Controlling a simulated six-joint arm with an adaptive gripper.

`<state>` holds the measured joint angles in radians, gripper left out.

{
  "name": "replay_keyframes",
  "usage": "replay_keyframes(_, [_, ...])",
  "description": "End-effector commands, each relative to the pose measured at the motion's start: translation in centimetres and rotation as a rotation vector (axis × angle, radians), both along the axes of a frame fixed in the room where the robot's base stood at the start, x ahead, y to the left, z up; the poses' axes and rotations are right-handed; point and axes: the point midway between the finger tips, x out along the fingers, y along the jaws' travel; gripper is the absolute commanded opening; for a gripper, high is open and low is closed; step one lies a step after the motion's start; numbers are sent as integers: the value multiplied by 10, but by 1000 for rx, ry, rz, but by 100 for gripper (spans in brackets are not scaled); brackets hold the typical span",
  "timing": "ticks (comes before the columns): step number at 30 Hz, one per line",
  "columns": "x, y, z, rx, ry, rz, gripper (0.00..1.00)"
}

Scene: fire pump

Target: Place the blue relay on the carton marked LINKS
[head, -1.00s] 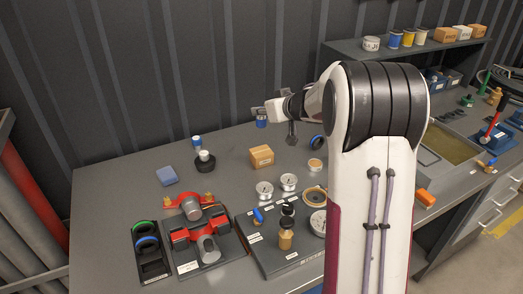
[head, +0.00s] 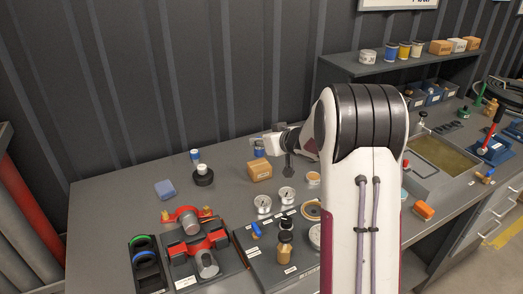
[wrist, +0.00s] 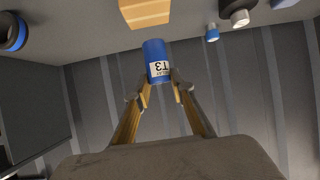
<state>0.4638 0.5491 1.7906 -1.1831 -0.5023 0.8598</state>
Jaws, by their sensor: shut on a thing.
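In the head view the gripper (head: 264,143) holds the relay (head: 259,151) just above the far edge of a brown carton (head: 260,171) on the bench. The carton (wrist: 145,12) also shows in the wrist view, with a gap between it and the relay. Its label is too small to read, so I cannot confirm LINKS. I cannot tell whether the relay is over the carton or behind it.
A black-based white-topped item (head: 203,175), a blue-and-white bottle (head: 195,156) and a blue block (head: 165,189) stand left of the carton. Gauges (head: 287,195) lie in front. Cartons (head: 441,47) and spools sit on the back shelf. The corrugated wall is behind.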

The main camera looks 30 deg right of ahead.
Motion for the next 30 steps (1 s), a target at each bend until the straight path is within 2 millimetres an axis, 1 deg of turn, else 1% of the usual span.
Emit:
replay_keyframes(8, [0,0,-3,1,1,0,2])
replay_keyframes(19, [0,0,-35,1,2,0,2])
replay_keyframes(30, [0,0,-37,0,0,-1,2])
